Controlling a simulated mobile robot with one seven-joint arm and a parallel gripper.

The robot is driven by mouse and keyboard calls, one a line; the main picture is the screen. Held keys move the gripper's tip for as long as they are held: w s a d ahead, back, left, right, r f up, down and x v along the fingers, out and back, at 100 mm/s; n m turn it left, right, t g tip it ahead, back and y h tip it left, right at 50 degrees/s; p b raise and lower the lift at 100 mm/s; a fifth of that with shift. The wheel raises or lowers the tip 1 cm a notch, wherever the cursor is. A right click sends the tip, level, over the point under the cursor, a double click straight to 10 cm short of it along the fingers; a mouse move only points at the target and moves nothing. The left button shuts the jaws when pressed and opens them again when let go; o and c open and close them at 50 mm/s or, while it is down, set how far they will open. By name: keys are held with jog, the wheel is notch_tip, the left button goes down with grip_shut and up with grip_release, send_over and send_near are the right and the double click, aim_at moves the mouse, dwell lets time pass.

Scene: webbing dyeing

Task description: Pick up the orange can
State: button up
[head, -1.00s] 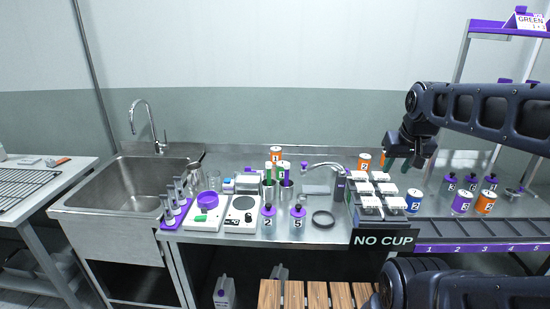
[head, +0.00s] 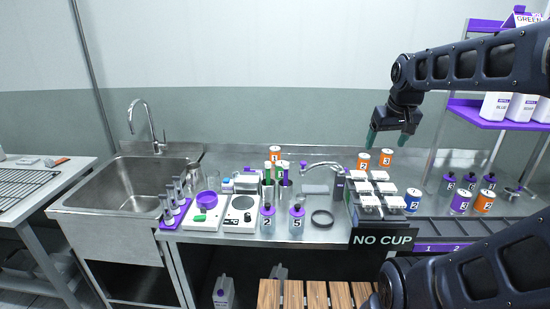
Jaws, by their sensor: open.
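Several orange-and-white cans stand upright on the steel counter. One orange can (head: 363,161) with a "2" stands behind the white rack, and another orange can (head: 386,157) is just right of it. One more orange can (head: 275,154) stands farther left at the back, and another orange can (head: 483,200) is at the right beside a purple can (head: 460,201). I cannot tell which one the task means. My gripper (head: 389,140) is open and empty, fingers pointing down, above the two cans behind the rack. The picture does not show its exact depth.
A white-topped rack (head: 369,188) with a "NO CUP" sign (head: 383,238) stands in front of those cans. A tap (head: 325,165) is at its left, and a blue can (head: 412,200) at its right. Purple-capped bottles (head: 449,181) and a purple shelf (head: 480,116) are on the right.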

jog(key=w+a+r+n, duration=0.2)
jog(key=w+r, duration=0.1)
jog(key=w, duration=0.5)
jog(key=n+g, duration=0.4)
jog(key=n, duration=1)
send_over(275, 148)
jog(key=d, duration=0.1)
jog(key=f, duration=2.4)
jog(key=shift+s+f, duration=0.2)
jog(key=shift+f, duration=0.2)
jog(key=shift+w+a+f, duration=0.2)
jog(key=shift+a+f, duration=0.1)
jog(key=shift+f, duration=0.3)
jog(key=f, duration=1)
jog(key=shift+s+a+f, duration=0.1)
jog(key=shift+a+f, duration=0.1)
jog(key=shift+f, duration=0.1)
